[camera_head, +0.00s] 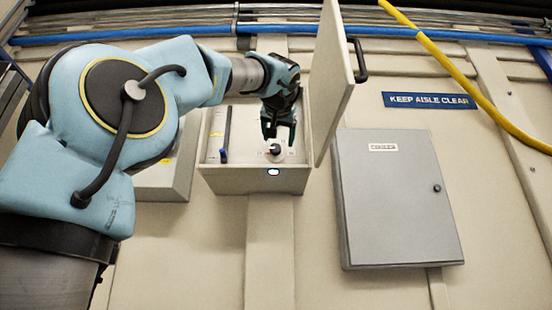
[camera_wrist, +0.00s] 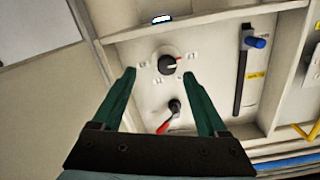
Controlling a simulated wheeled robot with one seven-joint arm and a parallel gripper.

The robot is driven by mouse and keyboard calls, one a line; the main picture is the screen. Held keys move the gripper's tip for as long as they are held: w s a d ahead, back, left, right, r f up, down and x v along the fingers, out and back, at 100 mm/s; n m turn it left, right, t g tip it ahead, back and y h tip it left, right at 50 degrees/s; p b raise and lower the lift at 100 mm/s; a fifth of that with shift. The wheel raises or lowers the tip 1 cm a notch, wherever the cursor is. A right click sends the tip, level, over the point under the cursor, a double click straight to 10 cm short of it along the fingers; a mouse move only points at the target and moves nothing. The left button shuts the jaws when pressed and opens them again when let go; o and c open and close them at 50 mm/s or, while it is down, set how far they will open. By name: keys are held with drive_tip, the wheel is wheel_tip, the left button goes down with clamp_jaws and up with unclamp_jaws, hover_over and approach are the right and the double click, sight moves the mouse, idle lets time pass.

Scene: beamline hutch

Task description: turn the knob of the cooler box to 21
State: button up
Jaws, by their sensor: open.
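The cooler box (camera_head: 255,180) hangs on the wall with its door (camera_head: 333,80) swung open to the right. The knob also shows in the head view (camera_head: 275,149), just below the fingertips. My gripper (camera_head: 278,138) is open and empty. In the wrist view its two green fingers (camera_wrist: 159,74) are spread, with the knob between and a little beyond the tips; I see no contact.
A red-handled switch (camera_wrist: 164,126) sits near the knob on the panel. A lever with a blue end (camera_wrist: 255,42) stands to one side. A closed grey cabinet (camera_head: 395,205) is right of the open door. A yellow pipe (camera_head: 470,80) crosses the upper right.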

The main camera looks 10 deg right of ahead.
sight(276, 147)
drive_tip(key=shift+t, duration=0.3)
drive_tip(key=w+r+p, duration=0.1)
drive_tip(key=w+p, duration=0.3)
drive_tip(key=w, duration=0.1)
drive_tip(key=w+r+p, duration=0.1)
drive_tip(key=w+p, duration=0.1)
drive_tip(key=w, duration=0.1)
drive_tip(key=shift+w+d+r, duration=0.1)
drive_tip(key=shift+d+r, duration=0.2)
drive_tip(key=shift+d, duration=0.1)
drive_tip(key=shift+w+f, duration=0.2)
drive_tip(key=shift+w, duration=0.35)
drive_tip(key=shift+c, duration=0.3)
clamp_jaws()
